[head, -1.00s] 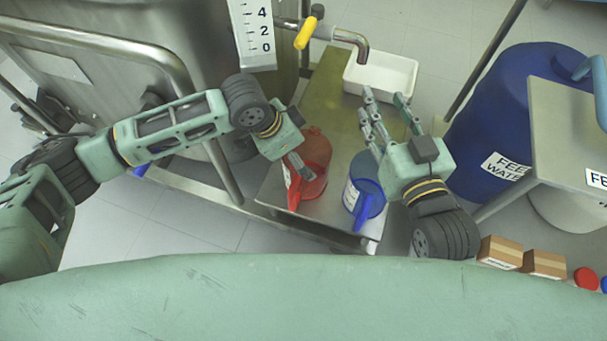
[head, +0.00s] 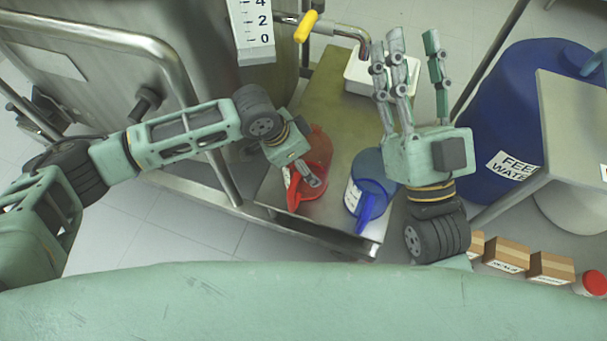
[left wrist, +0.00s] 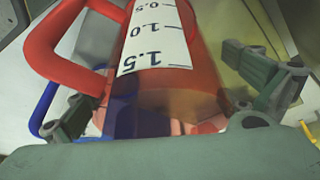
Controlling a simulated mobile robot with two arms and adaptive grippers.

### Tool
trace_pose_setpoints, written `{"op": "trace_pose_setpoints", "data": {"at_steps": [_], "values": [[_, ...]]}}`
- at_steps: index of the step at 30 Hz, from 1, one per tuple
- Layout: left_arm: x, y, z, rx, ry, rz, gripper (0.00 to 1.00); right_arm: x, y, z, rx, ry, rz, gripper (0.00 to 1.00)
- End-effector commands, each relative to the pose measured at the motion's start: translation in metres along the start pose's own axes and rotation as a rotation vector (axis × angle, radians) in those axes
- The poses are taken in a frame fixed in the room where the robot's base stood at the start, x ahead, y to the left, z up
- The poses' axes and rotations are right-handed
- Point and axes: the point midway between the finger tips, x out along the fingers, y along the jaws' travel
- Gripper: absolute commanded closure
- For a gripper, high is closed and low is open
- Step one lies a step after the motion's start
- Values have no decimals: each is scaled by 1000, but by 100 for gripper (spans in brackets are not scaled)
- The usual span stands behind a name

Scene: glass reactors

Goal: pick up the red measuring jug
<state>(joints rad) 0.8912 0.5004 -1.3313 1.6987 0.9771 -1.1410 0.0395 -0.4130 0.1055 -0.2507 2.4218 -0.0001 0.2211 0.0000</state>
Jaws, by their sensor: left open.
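The red measuring jug (head: 318,150) stands on the metal bench, partly hidden by my left gripper (head: 301,168) in the head view. In the left wrist view the red jug (left wrist: 205,70) is close, with its handle (left wrist: 52,50) at upper left and a white scale label facing the camera. My left gripper (left wrist: 178,102) is open, with one finger on each side of the jug; contact cannot be told. My right gripper (head: 414,62) is open and empty, raised with its fingers pointing up the picture, right of the blue jug.
A blue jug (head: 374,178) stands just right of the red one on the bench (head: 322,100). A white tray (head: 356,74) and a bent tap pipe (head: 350,32) are at the back. A steel vessel is at left. A blue feed water drum (head: 490,120) and boxes (head: 507,254) are at right.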

Motion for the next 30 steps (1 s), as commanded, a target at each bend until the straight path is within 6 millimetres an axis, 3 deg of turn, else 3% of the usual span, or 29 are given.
{"op": "trace_pose_setpoints", "data": {"at_steps": [3,21,30], "values": [[0,0,0,0,0,0,2,0,0,0,0,-1,0,60],[0,0,0,-1,-1,1,54,0,0,1,0,-4,0,60],[-1,1,0,-1,0,2,56,0,0,1,0,-6,1,60]]}}
